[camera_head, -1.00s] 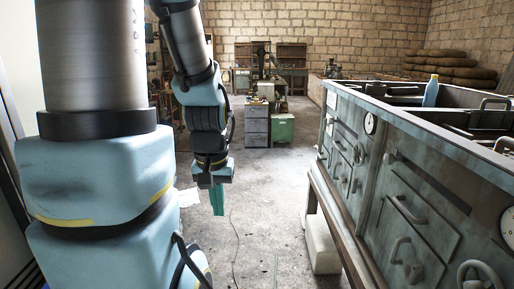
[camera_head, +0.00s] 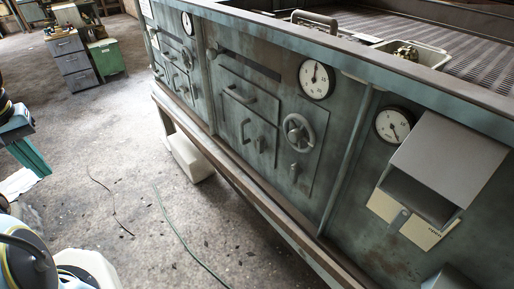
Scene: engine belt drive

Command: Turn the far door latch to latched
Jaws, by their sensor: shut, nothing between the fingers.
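The long grey-green metal cabinet (camera_head: 345,150) has two doors in its front. The far door (camera_head: 173,48) is at the upper left, with small dark handles and fittings; its latch is too small to tell its turn. The nearer door (camera_head: 236,118) has bar handles, a round handwheel (camera_head: 298,131) and a small lever (camera_head: 294,172) pointing about straight down below the wheel. My gripper (camera_head: 28,157) shows at the left edge, its teal fingers together, empty and pointing down. It is well left of the cabinet, across open floor, and touches nothing.
Dial gauges (camera_head: 316,79) and a grey hooded box (camera_head: 437,165) are on the cabinet front. A rusty ledge (camera_head: 253,196) runs along its base. A pale block (camera_head: 191,158) stands below it. Thin cables (camera_head: 177,233) lie on the open concrete floor. Drawers (camera_head: 73,60) stand at the back left.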

